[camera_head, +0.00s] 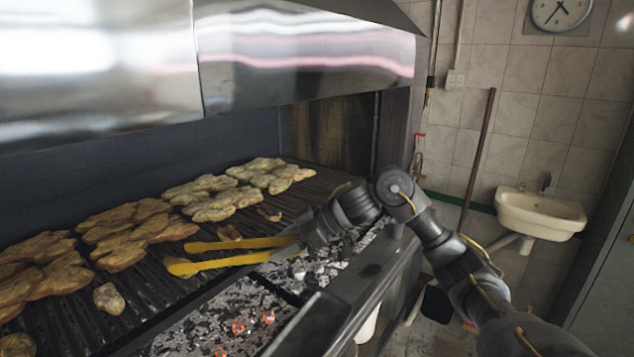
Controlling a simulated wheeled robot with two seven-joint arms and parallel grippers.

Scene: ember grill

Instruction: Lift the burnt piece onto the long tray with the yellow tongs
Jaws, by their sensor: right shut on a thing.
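The yellow tongs (225,263) reach left from my right gripper (293,243), which is shut on their handle end. Their two arms are spread apart, with the tips over the grill bars and nothing visible between them. A small browned piece (228,233) lies just behind the upper arm of the tongs, and another small piece (269,214) lies farther back. A small rounded piece (108,298) lies at the front left. I cannot tell which piece is the burnt one. I cannot make out the long tray for certain. My left gripper is not in view.
Several flattened browned pieces (130,232) cover the back and left of the grill (165,290). Ash and glowing embers (240,322) lie in front of it. A metal hood (300,50) hangs above. A sink (540,213) is on the right wall.

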